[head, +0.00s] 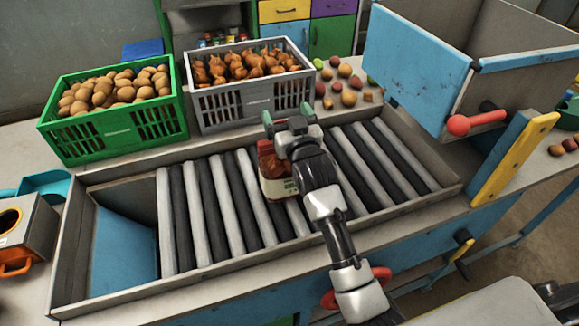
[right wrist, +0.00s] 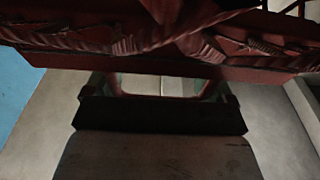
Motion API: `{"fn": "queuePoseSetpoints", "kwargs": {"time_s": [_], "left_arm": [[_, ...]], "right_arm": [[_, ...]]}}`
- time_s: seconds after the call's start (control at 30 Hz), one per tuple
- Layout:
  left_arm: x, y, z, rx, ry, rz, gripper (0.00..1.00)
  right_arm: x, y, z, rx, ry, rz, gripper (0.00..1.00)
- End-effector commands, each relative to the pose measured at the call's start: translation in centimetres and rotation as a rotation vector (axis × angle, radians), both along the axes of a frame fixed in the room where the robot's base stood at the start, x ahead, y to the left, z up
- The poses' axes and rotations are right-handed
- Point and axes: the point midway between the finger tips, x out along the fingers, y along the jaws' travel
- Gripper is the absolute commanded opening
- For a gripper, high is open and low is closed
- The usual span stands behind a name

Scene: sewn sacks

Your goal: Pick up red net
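A red net (head: 270,160) with a pale label lies on the rollers near the middle of the conveyor in the head view. My right gripper (head: 287,116) is over its upper right side and hides part of it. Its two green-tipped fingers stand apart. In the right wrist view the red net (right wrist: 130,42) fills the top of the picture, very close, with twisted cords and folds. The fingers of my right gripper (right wrist: 163,86) show apart below it, with a bright gap between them. I cannot tell whether they touch the net. My left gripper is not in view.
A green crate (head: 120,130) of potatoes and a grey crate (head: 250,106) of onions stand behind the roller conveyor (head: 212,215). Loose fruit lies right of them. A blue-grey hopper (head: 415,70) and a red-knobbed lever (head: 460,124) stand at the right. Many rollers are bare.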

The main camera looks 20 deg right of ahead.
Motion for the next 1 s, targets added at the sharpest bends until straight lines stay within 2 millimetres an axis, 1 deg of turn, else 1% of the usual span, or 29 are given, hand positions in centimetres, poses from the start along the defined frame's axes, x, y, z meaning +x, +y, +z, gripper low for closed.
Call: {"fn": "queuePoseSetpoints", "kwargs": {"time_s": [0.03, 0.33, 0.37, 0.6, 0.73, 1.0], "left_arm": [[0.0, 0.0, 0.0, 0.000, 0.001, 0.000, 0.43], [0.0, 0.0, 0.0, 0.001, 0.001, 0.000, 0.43], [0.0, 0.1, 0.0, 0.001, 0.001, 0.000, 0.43], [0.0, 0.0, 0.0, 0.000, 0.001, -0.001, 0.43], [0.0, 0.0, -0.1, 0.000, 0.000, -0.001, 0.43], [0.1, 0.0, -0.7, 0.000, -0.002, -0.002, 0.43]], "right_arm": [[0.0, 0.0, 0.0, 0.000, 0.000, 0.000, 0.57], [0.0, 0.0, 0.0, 0.001, 0.001, 0.000, 0.11], [0.0, 0.0, 0.4, 0.001, -0.009, 0.000, 0.11], [0.0, 0.0, 0.4, 0.001, -0.008, 0.000, 0.11], [0.0, 0.0, 0.7, 0.001, -0.008, 0.000, 0.11], [0.0, 0.0, 2.8, 0.001, -0.011, 0.002, 0.11]]}}
